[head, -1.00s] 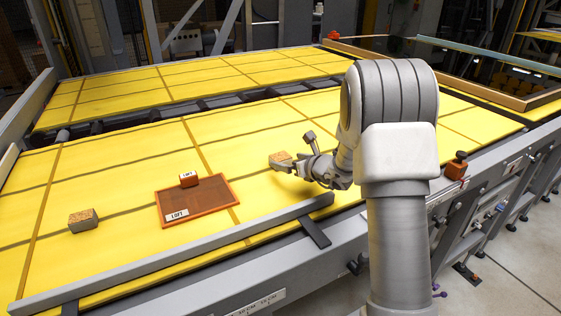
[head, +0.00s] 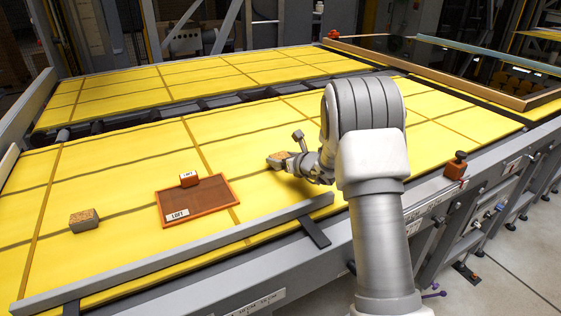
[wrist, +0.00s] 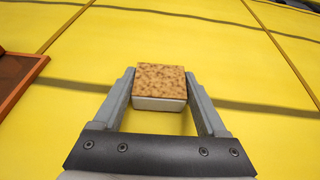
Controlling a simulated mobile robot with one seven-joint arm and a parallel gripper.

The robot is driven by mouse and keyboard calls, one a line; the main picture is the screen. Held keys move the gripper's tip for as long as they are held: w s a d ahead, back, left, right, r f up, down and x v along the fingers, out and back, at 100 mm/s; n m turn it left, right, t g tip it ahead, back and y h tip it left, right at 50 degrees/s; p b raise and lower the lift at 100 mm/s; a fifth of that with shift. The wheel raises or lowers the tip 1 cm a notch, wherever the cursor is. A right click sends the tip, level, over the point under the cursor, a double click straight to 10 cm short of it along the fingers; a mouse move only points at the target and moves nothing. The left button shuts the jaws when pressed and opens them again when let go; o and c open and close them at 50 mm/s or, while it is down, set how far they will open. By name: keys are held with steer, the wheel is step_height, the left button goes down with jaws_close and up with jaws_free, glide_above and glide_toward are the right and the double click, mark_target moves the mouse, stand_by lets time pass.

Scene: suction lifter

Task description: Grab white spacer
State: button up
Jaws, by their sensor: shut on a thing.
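The white spacer (wrist: 160,104) is a small block with a speckled cork top and a white side. In the wrist view it sits between the two grey fingers of my gripper (wrist: 160,78), which is shut on it. In the head view my gripper (head: 284,163) is low over the yellow table, to the right of the brown tray, with the spacer's cork top (head: 278,158) partly showing. I cannot tell whether the spacer touches the table.
A brown tray (head: 222,208) with an orange rim and a "LEFT" label lies on the yellow table (head: 120,255). A small orange labelled block (head: 189,179) stands at its back edge. A grey cork-topped block (head: 84,221) is at the left. A grey rail (head: 180,262) runs along the front.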

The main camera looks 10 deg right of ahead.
steer(key=c, duration=0.4)
steer(key=shift+r, duration=0.1)
